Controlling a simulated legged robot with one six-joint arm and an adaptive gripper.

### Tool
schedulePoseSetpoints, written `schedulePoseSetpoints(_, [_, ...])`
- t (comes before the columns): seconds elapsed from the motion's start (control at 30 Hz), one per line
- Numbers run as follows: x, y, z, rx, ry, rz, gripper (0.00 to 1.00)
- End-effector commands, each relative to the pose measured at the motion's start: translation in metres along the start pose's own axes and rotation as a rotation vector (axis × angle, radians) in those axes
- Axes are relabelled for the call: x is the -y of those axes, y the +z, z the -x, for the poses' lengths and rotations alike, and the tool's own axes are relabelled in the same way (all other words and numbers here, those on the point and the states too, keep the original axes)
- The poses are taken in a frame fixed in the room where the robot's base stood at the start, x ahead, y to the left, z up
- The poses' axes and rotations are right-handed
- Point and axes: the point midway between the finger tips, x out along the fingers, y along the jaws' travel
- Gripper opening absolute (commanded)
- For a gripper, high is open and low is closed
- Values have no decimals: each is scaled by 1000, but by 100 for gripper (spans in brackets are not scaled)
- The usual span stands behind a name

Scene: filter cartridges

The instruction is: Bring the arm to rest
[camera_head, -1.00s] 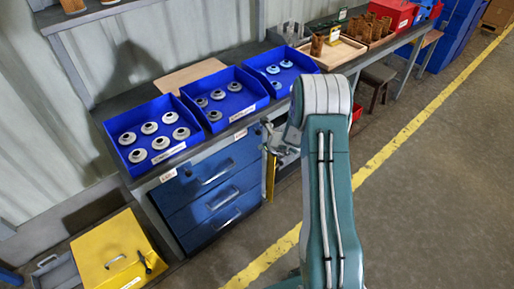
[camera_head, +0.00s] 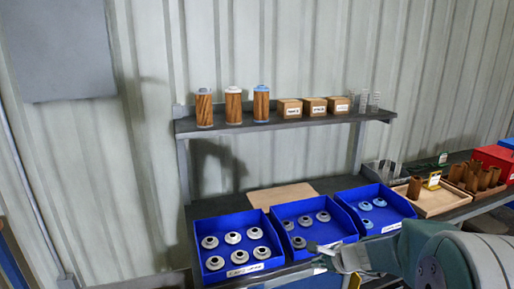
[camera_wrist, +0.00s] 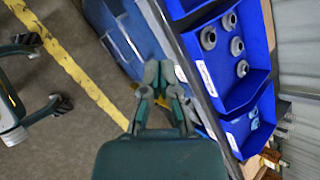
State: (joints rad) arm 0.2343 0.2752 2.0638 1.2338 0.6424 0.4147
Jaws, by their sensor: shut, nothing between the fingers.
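My gripper (camera_head: 328,256) is at the lower middle of the head view, in front of the blue bins. In the wrist view its fingers (camera_wrist: 159,72) are together with nothing between them. My green arm enters from the lower right of the head view. The left blue bin (camera_head: 239,274) holds several grey end caps (camera_head: 233,237). The middle bin (camera_head: 346,237) holds grey caps, and the right bin (camera_head: 405,206) holds light blue caps (camera_head: 366,206). Three brown filter cartridges (camera_head: 233,106) stand upright on the shelf, with grey, white and blue tops.
The shelf (camera_head: 280,124) also bears three small labelled boxes (camera_head: 314,106) and clear cylinders (camera_head: 369,102). A wooden board (camera_head: 282,196) lies behind the bins. A wooden tray (camera_head: 437,204) with brown cores is to the right. Open floor (camera_wrist: 62,125) shows in the wrist view.

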Motion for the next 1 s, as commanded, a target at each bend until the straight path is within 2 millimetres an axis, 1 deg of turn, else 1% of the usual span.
schedulePoseSetpoints(0.03, [-4, 18, 15, 3, 14, 98, 0])
schedulePoseSetpoints(0.1, [-14, 37, 33, 5, 43, 231, 0])
schedulePoseSetpoints(0.17, [-23, 50, 48, 2, 68, 343, 0])
schedulePoseSetpoints(0.3, [-48, 78, 83, -11, 127, 601, 0])
schedulePoseSetpoints(0.4, [-68, 92, 107, -29, 171, 783, 0])
schedulePoseSetpoints(0.5, [-88, 102, 131, -53, 217, 960, 0])
schedulePoseSetpoints(0.67, [-121, 108, 167, -111, 297, 1232, 0])
schedulePoseSetpoints(0.8, [-148, 105, 197, -178, 372, 1455, 0])
schedulePoseSetpoints(0.9, [-162, 100, 215, -227, 423, 1584, 0])
schedulePoseSetpoints(1.0, [-172, 96, 226, -264, 463, 1668, 0])
